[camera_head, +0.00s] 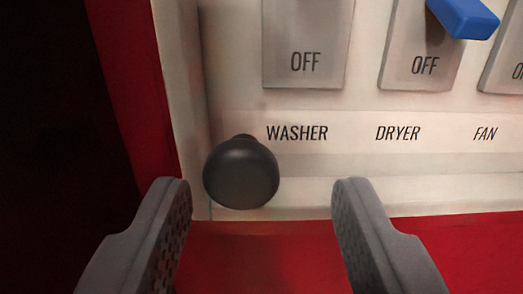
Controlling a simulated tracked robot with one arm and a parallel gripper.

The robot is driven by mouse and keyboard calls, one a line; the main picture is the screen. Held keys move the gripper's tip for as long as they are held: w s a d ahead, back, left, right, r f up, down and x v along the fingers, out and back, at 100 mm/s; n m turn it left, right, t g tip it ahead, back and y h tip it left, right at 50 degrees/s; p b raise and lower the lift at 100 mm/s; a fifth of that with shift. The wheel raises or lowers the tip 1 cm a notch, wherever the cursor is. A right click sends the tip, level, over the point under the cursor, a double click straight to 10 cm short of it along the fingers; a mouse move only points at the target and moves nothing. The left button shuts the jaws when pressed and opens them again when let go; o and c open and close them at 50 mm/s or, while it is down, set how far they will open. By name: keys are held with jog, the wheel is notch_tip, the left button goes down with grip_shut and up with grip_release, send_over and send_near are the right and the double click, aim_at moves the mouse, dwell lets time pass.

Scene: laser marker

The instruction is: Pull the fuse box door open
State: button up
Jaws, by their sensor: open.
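The fuse box panel (420,165) is off-white and fills the upper right of the view, with a red border around it. A round black knob (241,173) stands out near the panel's lower left corner, below and left of the WASHER label. My gripper (262,195) is open and empty. Its two grey fingers are on either side of the knob in the picture, the left one close and the right one farther off. I cannot tell how far the knob is beyond the fingertips. No separate door edge or hinge can be made out.
Grey switch plates marked OFF (305,45) line the panel above the labels WASHER, DRYER and FAN. A blue switch lever (464,17) sticks out at the upper right. A red surface (460,255) lies below the panel. The far left is dark.

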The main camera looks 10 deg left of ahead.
jog(key=shift+w+a+p, duration=0.3)
jog(key=shift+w+a, duration=0.1)
jog(key=shift+w, duration=0.3)
jog(key=shift+s+r, duration=0.1)
jog(key=shift+s, duration=0.05)
